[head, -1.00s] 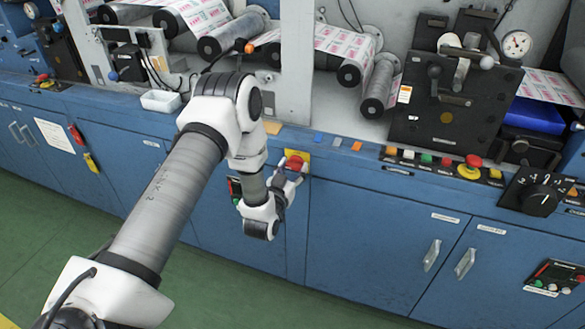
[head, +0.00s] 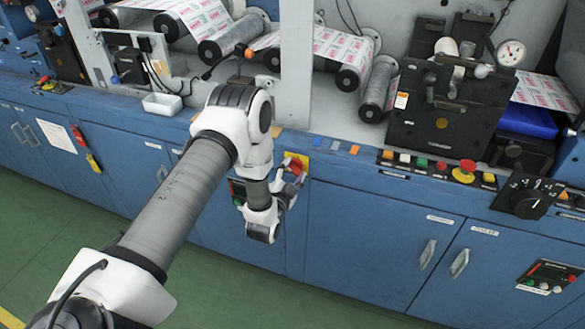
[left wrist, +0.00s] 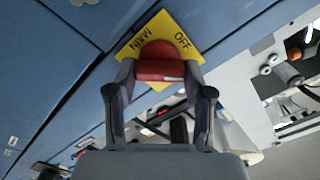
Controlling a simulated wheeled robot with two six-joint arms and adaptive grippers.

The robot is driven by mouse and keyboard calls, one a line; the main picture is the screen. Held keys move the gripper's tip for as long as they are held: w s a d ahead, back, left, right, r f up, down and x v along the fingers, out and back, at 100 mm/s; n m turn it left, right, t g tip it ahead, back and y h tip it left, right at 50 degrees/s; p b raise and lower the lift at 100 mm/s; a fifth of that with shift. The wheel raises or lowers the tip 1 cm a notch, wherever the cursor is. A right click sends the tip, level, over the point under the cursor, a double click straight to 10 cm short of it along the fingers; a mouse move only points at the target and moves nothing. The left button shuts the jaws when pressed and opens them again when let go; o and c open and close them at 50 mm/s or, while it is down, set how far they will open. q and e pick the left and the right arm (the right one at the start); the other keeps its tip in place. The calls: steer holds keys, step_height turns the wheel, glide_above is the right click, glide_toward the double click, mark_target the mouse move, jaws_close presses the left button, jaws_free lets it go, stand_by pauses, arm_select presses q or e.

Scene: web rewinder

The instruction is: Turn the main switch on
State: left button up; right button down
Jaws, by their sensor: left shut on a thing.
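The main switch has a red knob (left wrist: 160,62) on a yellow plate (left wrist: 185,40) in the left wrist view. My arm and gripper hide part of the switch there. My right gripper is not in view.
A push-button panel (head: 242,190) sits just left of my gripper. A row of buttons with a red mushroom button (head: 467,165) and a black rotary dial (head: 530,200) lie to the right. A white tray (head: 162,104) stands on the ledge. The green floor (head: 230,285) is clear.

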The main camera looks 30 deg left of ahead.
arm_select(q)
steer(key=m+p, duration=0.2)
steer(key=m, duration=0.2)
steer(key=shift+m, duration=0.3)
steer(key=shift+f+m+p, duration=0.15)
steer(key=shift+m+p, duration=0.7)
steer(key=shift+m, duration=1.35)
steer(key=o, duration=1.2)
steer(key=shift+c, duration=0.2)
steer(key=shift+d, duration=0.1)
steer(key=v, duration=0.7)
steer(key=shift+s, duration=0.2)
